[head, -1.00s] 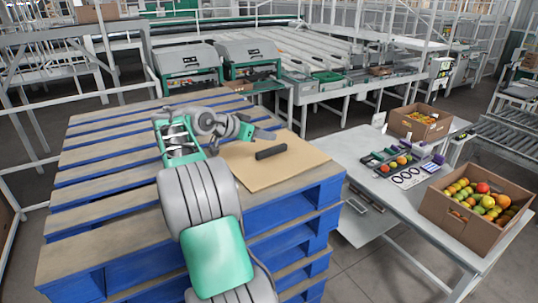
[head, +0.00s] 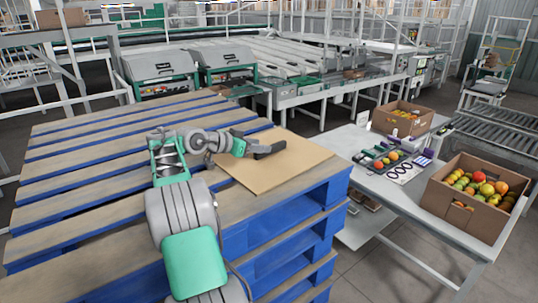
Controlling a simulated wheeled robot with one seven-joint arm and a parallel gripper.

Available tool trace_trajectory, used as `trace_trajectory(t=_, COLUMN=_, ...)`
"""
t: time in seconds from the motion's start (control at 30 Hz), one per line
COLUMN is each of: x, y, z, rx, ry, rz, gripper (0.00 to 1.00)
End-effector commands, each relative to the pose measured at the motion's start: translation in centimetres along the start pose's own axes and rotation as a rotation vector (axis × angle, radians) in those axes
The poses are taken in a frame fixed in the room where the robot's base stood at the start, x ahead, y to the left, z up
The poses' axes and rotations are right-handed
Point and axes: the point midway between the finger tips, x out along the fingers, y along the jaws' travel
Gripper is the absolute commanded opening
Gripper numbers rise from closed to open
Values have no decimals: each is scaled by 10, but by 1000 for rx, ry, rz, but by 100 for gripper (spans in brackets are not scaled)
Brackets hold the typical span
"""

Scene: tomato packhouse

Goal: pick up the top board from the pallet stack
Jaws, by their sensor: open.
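The pallet stack (head: 75,170) has worn wooden slats on top and blue sides. A flat tan board (head: 307,158) lies on its right end. A short dark bar (head: 274,149) shows on the board; I cannot tell whether it is fixed to it. My gripper (head: 258,149) reaches in from the left, its dark fingers over the board's left part and overlapping the bar in the picture. It is open. Whether the fingers straddle or touch the bar is hard to see. My wrist hides part of the board's left edge.
A grey table (head: 408,205) stands close to the right of the stack. It bears a fruit-filled carton (head: 450,205), a smaller carton (head: 402,121) and a sorting tray. Sorting machinery (head: 160,72) stands behind the stack.

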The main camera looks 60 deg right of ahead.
Motion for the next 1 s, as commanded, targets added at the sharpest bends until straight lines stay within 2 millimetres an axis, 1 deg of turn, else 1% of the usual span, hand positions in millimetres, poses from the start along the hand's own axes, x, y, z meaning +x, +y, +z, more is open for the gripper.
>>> trace_trajectory(t=0.1, x=22, y=-1, z=-3, rx=-2, ry=-1, rz=2, gripper=45)
trace_trajectory(t=0.2, x=36, y=-2, z=-2, rx=-2, ry=0, rz=0, gripper=45)
trace_trajectory(t=0.4, x=38, y=-3, z=0, rx=-1, ry=0, rz=-5, gripper=45)
trace_trajectory(t=0.47, x=38, y=-3, z=0, rx=-2, ry=0, rz=-5, gripper=41)
trace_trajectory(t=0.9, x=37, y=-3, z=0, rx=-2, ry=0, rz=-5, gripper=5)
trace_trajectory(t=0.97, x=37, y=-3, z=0, rx=-2, ry=0, rz=-5, gripper=0)
trace_trajectory(t=1.0, x=37, y=-3, z=0, rx=-2, ry=0, rz=-5, gripper=0)
